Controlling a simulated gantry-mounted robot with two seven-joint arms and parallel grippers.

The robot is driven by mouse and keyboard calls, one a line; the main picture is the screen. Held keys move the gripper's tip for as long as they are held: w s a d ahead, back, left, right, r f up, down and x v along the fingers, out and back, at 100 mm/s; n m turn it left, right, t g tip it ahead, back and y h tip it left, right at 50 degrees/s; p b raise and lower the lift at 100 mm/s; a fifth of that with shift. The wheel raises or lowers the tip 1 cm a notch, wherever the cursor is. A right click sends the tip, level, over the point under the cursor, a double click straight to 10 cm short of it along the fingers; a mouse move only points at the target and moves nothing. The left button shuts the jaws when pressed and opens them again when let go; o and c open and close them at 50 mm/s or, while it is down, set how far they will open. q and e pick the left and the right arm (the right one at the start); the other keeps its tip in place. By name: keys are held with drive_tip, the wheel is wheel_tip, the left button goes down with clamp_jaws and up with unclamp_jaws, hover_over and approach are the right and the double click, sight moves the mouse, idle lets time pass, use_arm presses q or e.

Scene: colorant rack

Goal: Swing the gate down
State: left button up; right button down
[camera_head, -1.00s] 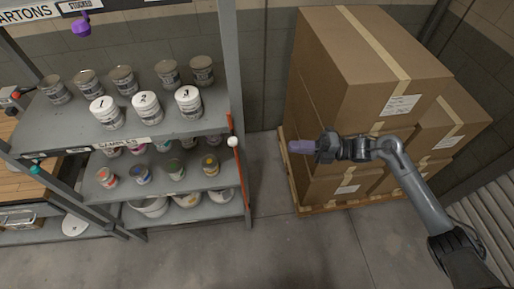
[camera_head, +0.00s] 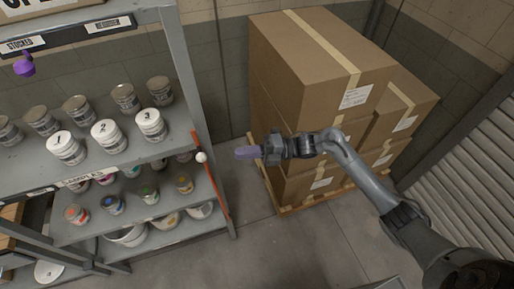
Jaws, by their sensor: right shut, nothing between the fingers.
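The gate appears to be the orange-red bar (camera_head: 210,174) with a white knob (camera_head: 201,157) near its upper part, at the right end of the grey rack (camera_head: 168,60). The bar runs steeply down along the rack's right post, beside the lower shelves. My right gripper (camera_head: 240,153) is shut and empty, with its purple fingertips pointing left toward the knob. A gap shows between the fingertips and the knob.
White numbered cans (camera_head: 107,136) and grey cans stand on the rack's upper shelf, with small colorant pots (camera_head: 149,194) below. Stacked cardboard boxes (camera_head: 300,75) on a pallet stand behind my right arm. The floor (camera_head: 290,240) in front is clear.

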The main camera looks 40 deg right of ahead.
use_arm(q)
wheel_tip(320, 180, up, 3)
drive_tip(key=shift+a+f+p, duration=0.15)
drive_tip(key=shift+p, duration=1)
use_arm(e)
drive_tip(key=x, duration=0.7)
drive_tip(key=shift+w+a, duration=0.15)
drive_tip(key=shift+a, duration=0.2)
drive_tip(key=shift+r, duration=0.1)
